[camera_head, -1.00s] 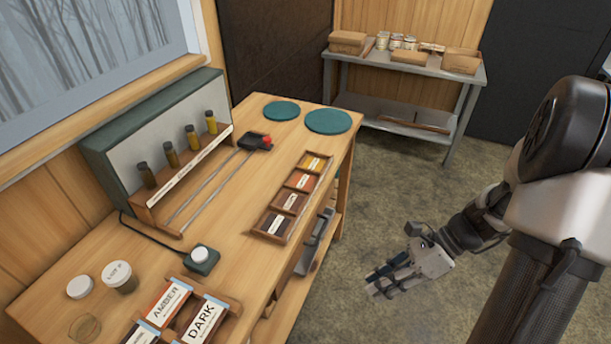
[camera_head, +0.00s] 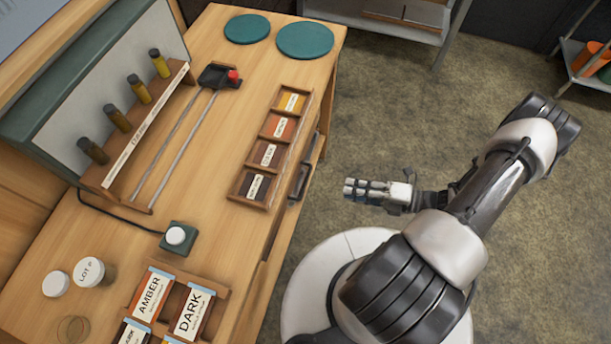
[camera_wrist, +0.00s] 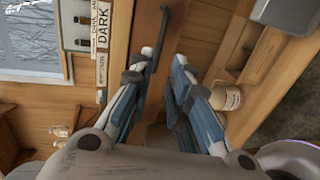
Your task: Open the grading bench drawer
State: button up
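The wooden grading bench (camera_head: 225,75) fills the left of the head view. A dark drawer handle (camera_head: 301,181) juts from its right-hand side, below the top edge; most of the drawer front is hidden by the steep angle. My gripper (camera_head: 347,188) is to the right of the handle, pointing at it, with a gap between. In the wrist view my gripper (camera_wrist: 164,68) has its two blue-grey fingers apart with nothing held. A dark bar, apparently the handle (camera_wrist: 159,32), shows just beyond the fingertips. I see no open gap at the drawer.
On the bench are a sample tray (camera_head: 277,143), teal discs (camera_head: 305,40), a bottle rack (camera_head: 148,120), a button box (camera_head: 178,238) and labelled grade cards (camera_head: 190,312). A grey metal table (camera_head: 400,25) stands behind.

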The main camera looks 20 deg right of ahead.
aim_at(306, 180)
jog(key=b+x, duration=0.1)
jog(key=x, duration=1.3)
jog(key=shift+w+a+f+b, duration=0.1)
jog(key=shift+w+a+b, duration=0.15)
jog(key=shift+b, duration=0.1)
jog(key=shift+c, duration=0.2)
grip_shut()
